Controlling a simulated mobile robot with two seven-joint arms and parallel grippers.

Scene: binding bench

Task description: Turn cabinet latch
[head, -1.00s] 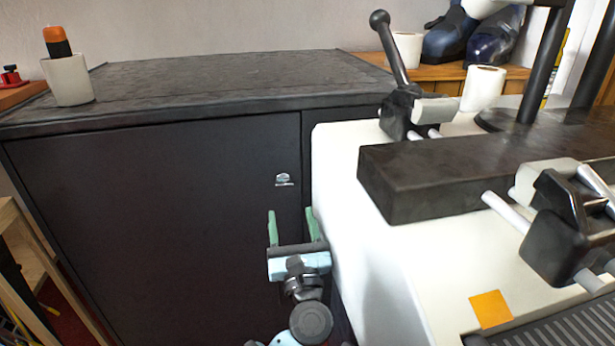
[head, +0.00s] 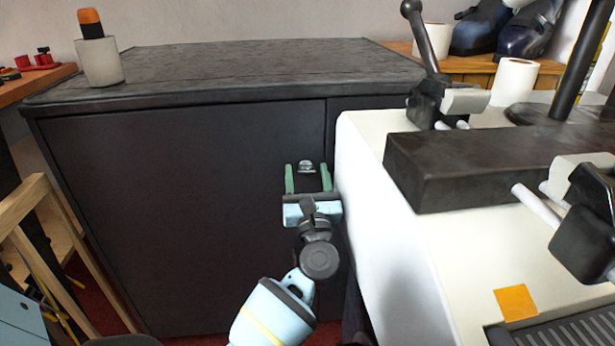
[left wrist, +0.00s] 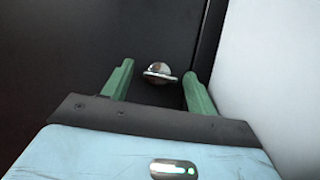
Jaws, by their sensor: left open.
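The cabinet latch (head: 306,167) is a small silver knob on the dark cabinet door (head: 180,200), near the door's right edge. In the left wrist view the latch (left wrist: 159,72) is shiny and rounded with a flat bar across it. My left gripper (head: 308,172) is open, with its green fingers pointing at the door. In the wrist view the latch shows between the two fingertips (left wrist: 158,70), nearer the left one in height, with a gap on each side. No contact shows. My right gripper is not in view.
A white machine (head: 375,180) with a dark bar and black levers stands close right of the gripper. A grey cup (head: 98,62) with an orange-capped item stands on the cabinet top (head: 240,70). A wooden frame (head: 75,250) stands at lower left.

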